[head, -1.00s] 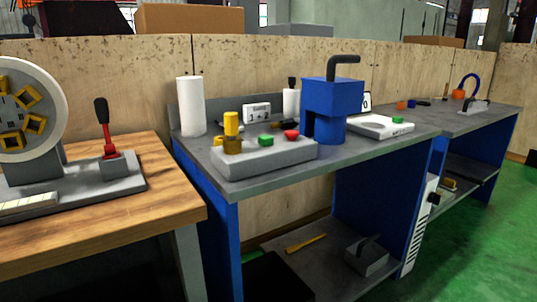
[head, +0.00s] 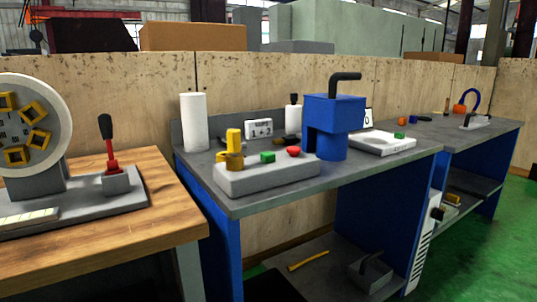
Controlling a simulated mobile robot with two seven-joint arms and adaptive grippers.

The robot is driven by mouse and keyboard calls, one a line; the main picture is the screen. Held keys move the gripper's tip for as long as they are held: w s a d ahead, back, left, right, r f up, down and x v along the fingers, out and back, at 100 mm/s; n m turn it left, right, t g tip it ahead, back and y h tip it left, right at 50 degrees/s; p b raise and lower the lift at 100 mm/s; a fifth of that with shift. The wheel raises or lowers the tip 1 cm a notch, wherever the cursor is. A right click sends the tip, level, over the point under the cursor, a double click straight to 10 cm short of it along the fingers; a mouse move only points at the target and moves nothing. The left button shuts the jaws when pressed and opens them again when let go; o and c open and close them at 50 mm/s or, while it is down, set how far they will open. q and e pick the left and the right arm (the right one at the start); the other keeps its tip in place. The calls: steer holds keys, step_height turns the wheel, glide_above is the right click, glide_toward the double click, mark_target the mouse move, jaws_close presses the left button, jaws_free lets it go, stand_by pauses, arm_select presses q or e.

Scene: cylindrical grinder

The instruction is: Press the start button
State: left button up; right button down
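A grey control box (head: 265,177) lies on the grey top of the blue-sided bench. On it are a green button (head: 267,156), a red button (head: 293,151) and a yellow upright knob or switch (head: 234,145) at the left end. A second green button (head: 399,135) sits on a flat white device (head: 383,146) farther right. No label naming either green button as start is readable. Neither of my grippers is in view, and nothing covers the buttons.
A blue press-like block (head: 331,125) with a dark handle stands right behind the box. A white cylinder (head: 193,122) and a small display (head: 259,128) stand behind it. A wooden bench (head: 150,230) with a wheel machine and red-based lever (head: 110,150) is at left. Green floor (head: 490,250) is open at right.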

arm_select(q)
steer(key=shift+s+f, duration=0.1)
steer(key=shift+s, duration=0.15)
